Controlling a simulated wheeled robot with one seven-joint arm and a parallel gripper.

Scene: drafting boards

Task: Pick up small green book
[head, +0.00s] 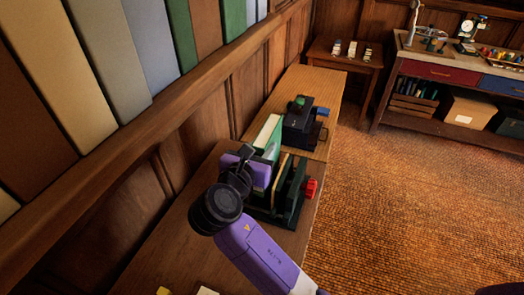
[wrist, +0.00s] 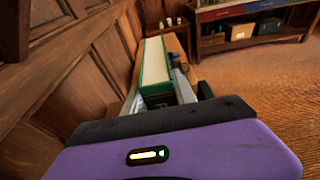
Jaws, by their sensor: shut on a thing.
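The small green book (head: 268,133) stands upright in the head view, with its pale page edges facing up. In the wrist view the green book (wrist: 154,64) rises between the two fingers, its white page block framed by green covers. My gripper (head: 268,153) is shut on the book; in the wrist view the gripper (wrist: 157,100) has a finger on each side of it. My purple wrist hides the book's lower part in the head view, so I cannot tell whether it touches anything below.
A dark rack (head: 289,206) with upright boards and a red part (head: 311,188) stands close beside my gripper. A black device with a green knob (head: 299,102) sits just beyond. The panelled wall (head: 205,125) is close on the left. The carpeted floor (head: 410,200) is open on the right.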

